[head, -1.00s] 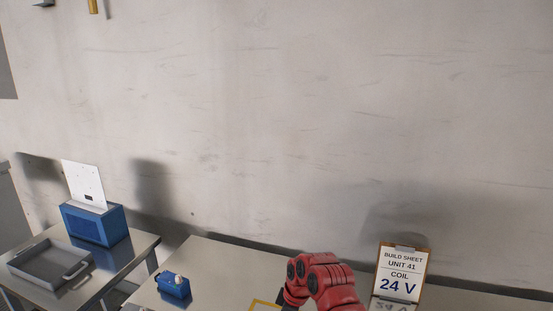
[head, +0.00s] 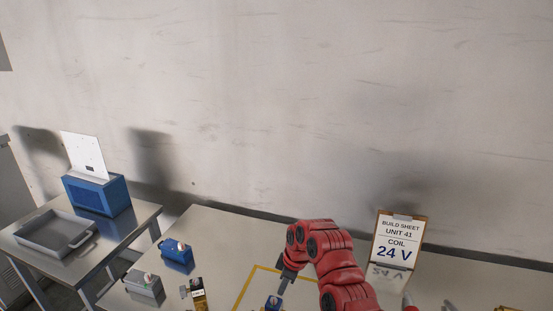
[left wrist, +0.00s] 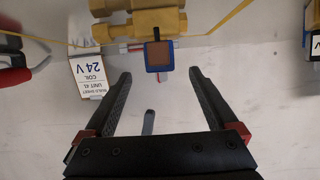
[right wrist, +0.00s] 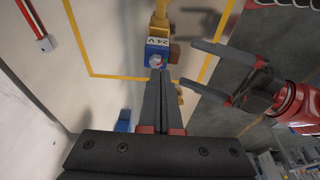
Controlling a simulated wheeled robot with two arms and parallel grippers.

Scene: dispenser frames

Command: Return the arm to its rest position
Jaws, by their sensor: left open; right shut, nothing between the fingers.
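My right gripper (head: 283,289) points down over the table in the head view, at the end of the red arm. In the right wrist view its fingers (right wrist: 159,74) are shut with nothing between them. Their tips appear close to a blue coil (right wrist: 157,52) labelled 24 V on a brass valve (right wrist: 160,18); I cannot tell whether they touch. My left gripper (left wrist: 159,70) is open and empty, facing the brass valve (left wrist: 140,27) and its coil (left wrist: 158,55). It also shows open in the right wrist view (right wrist: 187,63). The head view does not clearly show it.
A yellow-taped outline (head: 245,288) marks the table around the valve. A build sheet reading 24 V (head: 400,239) stands at the back right. Blue (head: 177,256) and grey (head: 144,288) boxes stand left. A side table holds a grey tray (head: 52,243) and blue bin (head: 97,194).

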